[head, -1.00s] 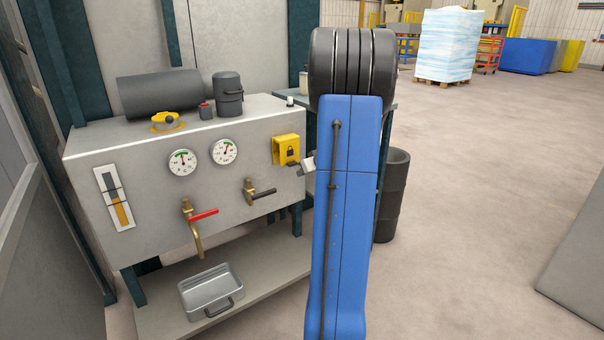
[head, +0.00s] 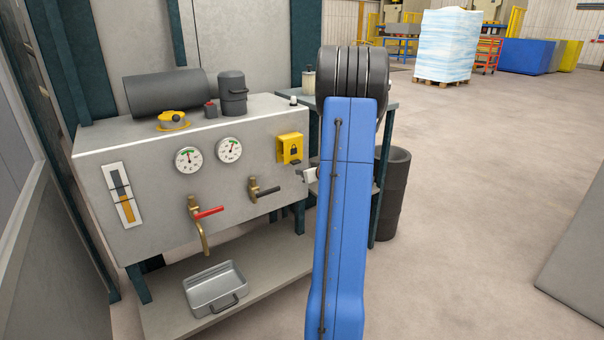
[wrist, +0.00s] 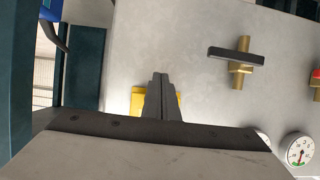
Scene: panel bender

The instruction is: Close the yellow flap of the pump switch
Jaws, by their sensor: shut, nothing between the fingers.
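The yellow flap (head: 290,147) with a black padlock mark is on the right end of the grey unit's front. Its marked face points outward over the switch, and the switch itself does not show. I cannot tell whether the flap sits fully flush. My gripper (wrist: 158,77) is shut and empty. In the wrist view its fingers cover the middle of the yellow flap (wrist: 138,103), whose edges show on both sides. In the head view my arm hides most of the gripper, which is just below and right of the flap; contact cannot be told.
Left of the flap are two gauges (head: 229,150), a black-handled valve (head: 264,191) and a red-handled valve (head: 207,212). A metal tray (head: 216,289) stands on the lower shelf. A dark drum (head: 392,195) is behind my arm. Open floor lies to the right.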

